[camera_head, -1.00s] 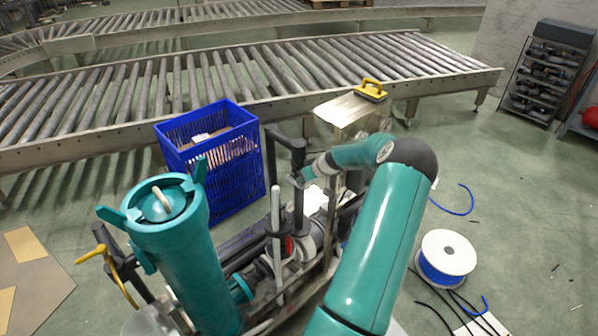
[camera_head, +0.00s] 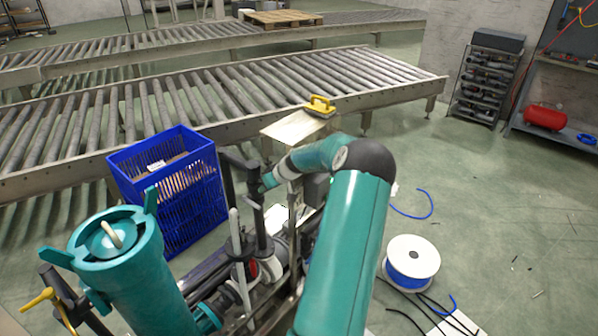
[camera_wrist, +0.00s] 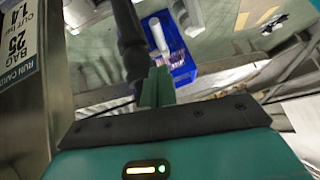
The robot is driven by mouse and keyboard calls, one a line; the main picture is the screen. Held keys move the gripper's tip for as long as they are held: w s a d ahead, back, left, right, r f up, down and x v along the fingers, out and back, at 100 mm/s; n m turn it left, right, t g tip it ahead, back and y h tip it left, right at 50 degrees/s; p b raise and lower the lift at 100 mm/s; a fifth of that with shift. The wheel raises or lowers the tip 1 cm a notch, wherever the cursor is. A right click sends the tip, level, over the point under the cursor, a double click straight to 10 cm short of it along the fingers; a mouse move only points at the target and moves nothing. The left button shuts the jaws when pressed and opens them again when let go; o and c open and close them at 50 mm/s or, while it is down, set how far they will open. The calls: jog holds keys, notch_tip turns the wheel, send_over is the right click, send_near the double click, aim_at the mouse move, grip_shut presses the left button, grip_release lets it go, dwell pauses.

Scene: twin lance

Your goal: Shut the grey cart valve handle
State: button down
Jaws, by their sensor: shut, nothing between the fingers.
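The cart (camera_head: 285,285) stands low in the middle of the head view. A light grey upright lever (camera_head: 237,245), which looks like the valve handle, rises from its pipework near a red part. My gripper (camera_head: 266,183) is shut and empty, close beside the top of a black bent pipe (camera_head: 260,215), to the right of and above the lever. In the wrist view my closed teal fingers (camera_wrist: 156,88) are beside a black post (camera_wrist: 130,45). A pale rod (camera_wrist: 159,36) shows just beyond them. I cannot tell whether the fingers touch the post.
A teal filter housing (camera_head: 135,270) and a yellow handle (camera_head: 38,298) are at the left. A blue crate (camera_head: 180,205) stands behind the cart. A roller conveyor (camera_head: 240,95) crosses behind. A cable spool (camera_head: 411,262) and loose cables lie on the floor at right.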

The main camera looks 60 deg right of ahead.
jog(key=s+f+v, duration=0.1)
jog(key=v, duration=1.6)
jog(key=shift+s+a, duration=0.25)
jog(key=w+a+r+n+g, duration=0.1)
jog(key=w+a+r, duration=0.25)
jog(key=a, duration=0.65)
jog(key=w+a+r+n+g, duration=0.15)
jog(key=w+a, duration=0.25)
jog(key=a, duration=0.6)
jog(key=w+a+r+g, duration=0.2)
jog(key=w+a+r, duration=0.15)
jog(key=a, duration=0.75)
jog(key=s+a+r, duration=0.1)
jog(key=s+a, duration=0.3)
jog(key=a, duration=0.4)
jog(key=s+a+r+t, duration=0.1)
jog(key=s+a+r, duration=0.1)
jog(key=s+a, duration=0.3)
jog(key=s+a+r+t, duration=0.1)
jog(key=s+a, duration=0.3)
jog(key=a, duration=0.7)
jog(key=shift+s+a+r+n, duration=0.35)
jog(key=shift+r+n, duration=0.1)
jog(key=shift+r, duration=0.05)
